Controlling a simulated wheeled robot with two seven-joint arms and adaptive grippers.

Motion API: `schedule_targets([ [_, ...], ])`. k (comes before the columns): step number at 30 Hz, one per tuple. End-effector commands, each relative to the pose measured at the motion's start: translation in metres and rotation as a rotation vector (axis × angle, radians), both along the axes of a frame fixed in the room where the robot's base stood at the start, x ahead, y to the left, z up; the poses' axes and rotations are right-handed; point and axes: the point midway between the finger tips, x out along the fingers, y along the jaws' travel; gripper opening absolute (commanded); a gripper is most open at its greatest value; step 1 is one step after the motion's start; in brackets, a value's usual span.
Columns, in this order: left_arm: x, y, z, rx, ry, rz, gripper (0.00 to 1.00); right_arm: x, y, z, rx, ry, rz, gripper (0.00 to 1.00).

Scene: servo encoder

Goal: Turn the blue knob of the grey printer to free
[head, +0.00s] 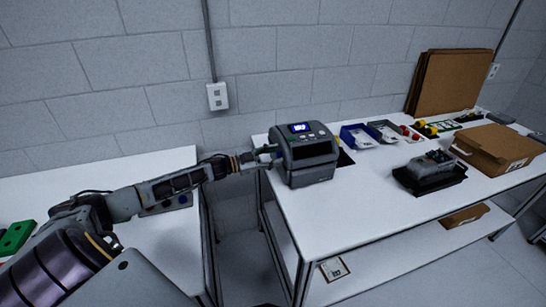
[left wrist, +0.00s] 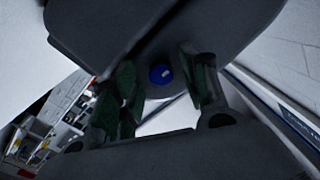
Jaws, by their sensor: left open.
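The grey printer (head: 305,152) stands on the white table, with a lit blue display on its top front. Its blue knob (left wrist: 161,74) shows in the left wrist view on the printer's dark side, with a small light mark on it. In the head view the knob is hidden. My left gripper (head: 268,156) is at the printer's left side. In the left wrist view its two green-padded fingers (left wrist: 158,88) are apart, one on each side of the knob. I cannot tell whether they touch it. My right gripper is not in view.
The printer's white table (head: 370,205) also bears blue and grey bins (head: 357,136), a dark device (head: 430,170) and a cardboard box (head: 495,147). A second white table (head: 165,225) lies under my left arm, with a gap between the tables. A wall stands behind.

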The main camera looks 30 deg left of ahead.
Motion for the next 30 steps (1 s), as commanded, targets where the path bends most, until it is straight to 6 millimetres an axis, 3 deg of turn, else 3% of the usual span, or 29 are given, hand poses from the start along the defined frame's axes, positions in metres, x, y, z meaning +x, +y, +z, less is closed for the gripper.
schedule_targets([
  [5, -0.0001, 0.0001, -0.0001, 0.0, 0.0, 0.0, 0.42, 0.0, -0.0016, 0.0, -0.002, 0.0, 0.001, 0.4],
  [15, -0.0002, 0.0001, -0.0001, 0.0, 0.0, 0.0, 0.0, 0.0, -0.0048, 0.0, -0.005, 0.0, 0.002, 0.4],
  [30, -0.0004, 0.0001, -0.0017, 0.069, -0.059, -0.001, 0.0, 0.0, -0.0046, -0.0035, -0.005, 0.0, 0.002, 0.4],
])
